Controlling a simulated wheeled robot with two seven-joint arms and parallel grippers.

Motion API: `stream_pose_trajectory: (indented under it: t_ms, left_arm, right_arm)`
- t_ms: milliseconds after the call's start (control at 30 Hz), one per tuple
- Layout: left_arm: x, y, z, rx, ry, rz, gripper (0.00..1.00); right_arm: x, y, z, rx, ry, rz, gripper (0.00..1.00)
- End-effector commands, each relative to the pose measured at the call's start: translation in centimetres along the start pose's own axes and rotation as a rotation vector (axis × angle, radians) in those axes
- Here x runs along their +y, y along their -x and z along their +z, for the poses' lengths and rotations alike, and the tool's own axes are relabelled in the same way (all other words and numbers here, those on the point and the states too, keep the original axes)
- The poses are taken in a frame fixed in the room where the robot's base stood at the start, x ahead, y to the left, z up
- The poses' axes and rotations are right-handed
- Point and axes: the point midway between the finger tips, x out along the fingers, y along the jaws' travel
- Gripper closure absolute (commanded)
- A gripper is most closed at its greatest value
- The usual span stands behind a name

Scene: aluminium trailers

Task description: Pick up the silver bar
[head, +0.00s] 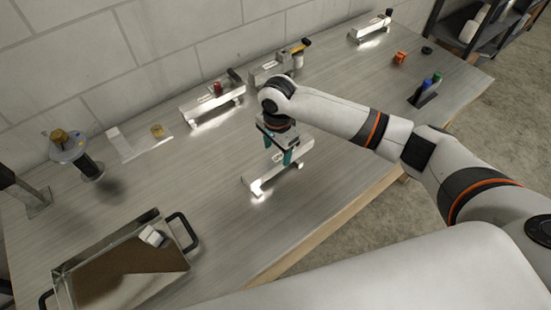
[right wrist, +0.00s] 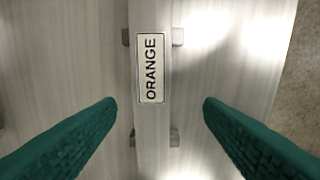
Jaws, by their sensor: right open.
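A silver bar (head: 264,181) lies on the grey table below my right gripper (head: 279,153). In the right wrist view the bar (right wrist: 151,122) runs up the picture between the two green fingers and bears a label (right wrist: 151,68) reading "ORANGE". Small grey feet or brackets stick out at its sides. My right gripper (right wrist: 159,106) is open, with one finger on each side of the bar and a visible gap to both. Whether the fingertips are level with the bar is hard to tell. My left gripper is not in view.
Similar silver pieces stand at the back by the wall (head: 212,104), (head: 272,69) and at the far right (head: 370,30). A metal tray (head: 165,222) with black handles is front left. An orange block (head: 400,57) and a dark holder (head: 424,97) stand right. The table's front edge is near the bar.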

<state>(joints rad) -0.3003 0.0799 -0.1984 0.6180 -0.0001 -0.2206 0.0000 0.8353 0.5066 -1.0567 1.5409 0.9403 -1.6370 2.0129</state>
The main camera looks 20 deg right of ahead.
Motion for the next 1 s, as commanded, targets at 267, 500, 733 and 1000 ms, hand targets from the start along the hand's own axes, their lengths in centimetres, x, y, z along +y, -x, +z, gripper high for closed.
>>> stream_pose_trajectory:
  t_ms: [267,500,733,1000]
  left_arm:
    - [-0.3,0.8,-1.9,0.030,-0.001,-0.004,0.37]
    - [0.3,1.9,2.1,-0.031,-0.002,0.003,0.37]
    - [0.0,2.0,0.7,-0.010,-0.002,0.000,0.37]
    - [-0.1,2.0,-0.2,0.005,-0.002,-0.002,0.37]
  right_arm:
    - [0.1,-2.7,0.0,0.000,0.002,0.001,0.38]
    - [0.4,-5.8,0.2,-0.001,0.002,-0.001,0.38]
    - [0.4,-7.8,0.2,0.000,0.003,0.002,0.38]
    - [0.4,-7.8,0.2,0.000,0.003,0.002,0.53]
